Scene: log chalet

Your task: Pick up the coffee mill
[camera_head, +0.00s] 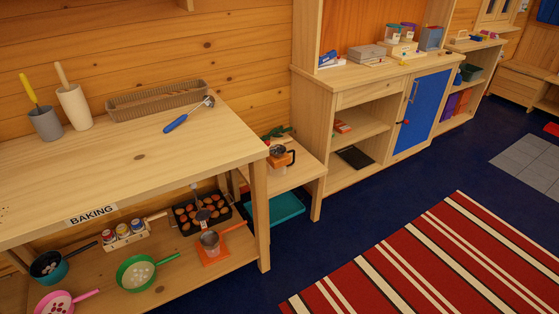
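No object is plainly recognisable as a coffee mill at this size. On the low wooden side table, right of the baking table, stands a small grey-topped object with an orange handle-like part (281,157); it may be the mill, but I cannot tell. A thin dark piece and something green lie close behind it. Neither of my grippers shows in the head view.
A cabinet (364,97) stands right. The blue floor (345,228) and striped rug (440,265) are clear.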

